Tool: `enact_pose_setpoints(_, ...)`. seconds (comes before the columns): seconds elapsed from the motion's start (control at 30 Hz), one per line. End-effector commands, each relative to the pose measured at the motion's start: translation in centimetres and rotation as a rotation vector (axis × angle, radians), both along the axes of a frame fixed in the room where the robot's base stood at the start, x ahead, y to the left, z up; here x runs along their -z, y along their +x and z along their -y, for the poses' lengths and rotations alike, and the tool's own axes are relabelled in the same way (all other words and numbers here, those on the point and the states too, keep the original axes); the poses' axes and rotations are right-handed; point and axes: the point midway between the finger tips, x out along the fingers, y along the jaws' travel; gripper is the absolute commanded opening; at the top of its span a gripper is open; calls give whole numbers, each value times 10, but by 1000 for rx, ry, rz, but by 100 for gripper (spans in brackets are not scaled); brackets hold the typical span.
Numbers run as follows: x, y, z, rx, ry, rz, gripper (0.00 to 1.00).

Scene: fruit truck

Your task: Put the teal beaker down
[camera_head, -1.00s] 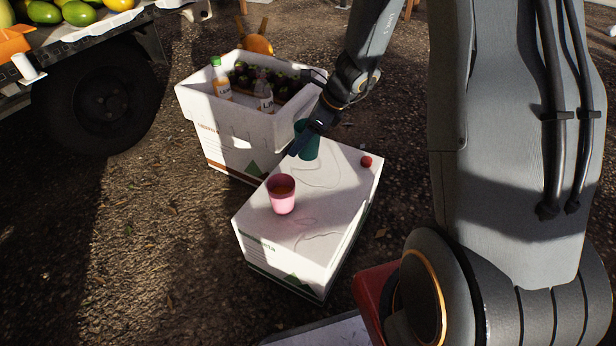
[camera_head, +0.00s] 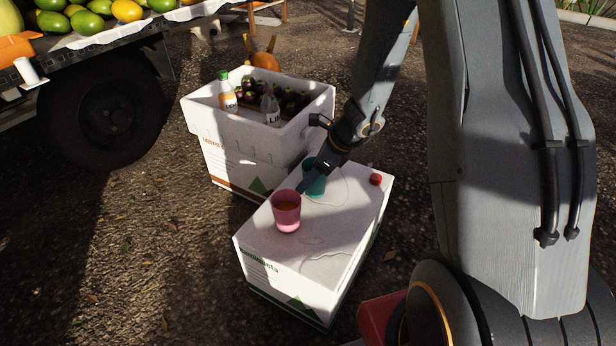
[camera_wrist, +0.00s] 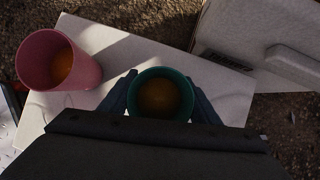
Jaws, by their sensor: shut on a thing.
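The teal beaker (camera_head: 314,181) is upright at the white box lid, behind and right of the pink cup. In the wrist view the teal beaker (camera_wrist: 161,93) shows from above with dark orange-brown contents. My gripper (camera_head: 312,172) is shut on it, one finger on each side in the wrist view (camera_wrist: 160,98). The beaker's base is partly hidden, so I cannot tell whether it touches the lid. The white box (camera_head: 330,231) is lit in front and shaded near the beaker.
A pink cup (camera_head: 286,212) with orange-brown contents stands close by, left of the beaker; it also shows in the wrist view (camera_wrist: 36,62). A red round thing (camera_head: 376,179) lies near the lid's right edge. An open white crate (camera_head: 240,122) with bottles stands behind.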

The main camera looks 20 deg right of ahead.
Motion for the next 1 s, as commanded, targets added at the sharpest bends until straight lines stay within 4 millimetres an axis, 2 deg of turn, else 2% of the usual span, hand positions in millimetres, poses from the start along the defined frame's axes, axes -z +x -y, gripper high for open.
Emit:
enact_pose_setpoints(0.1, 4, 0, 0, 0, 0, 0, 29)
enact_pose_setpoints(0.13, 3, 0, 0, 0, 0, 0, 61)
enact_pose_setpoints(0.2, 3, 0, 0, 0, 0, 0, 73)
enact_pose_setpoints(0.23, 3, 0, 0, 0, 0, 0, 75)
enact_pose_setpoints(0.5, 2, 0, 0, 0, 0, 0, 75)
enact_pose_setpoints(0.63, -4, -1, 1, 1, 0, 1, 75)
enact_pose_setpoints(0.77, -23, -6, 10, 1, 0, 2, 75)
enact_pose_setpoints(1.0, -67, -19, 32, 2, 0, 2, 75)
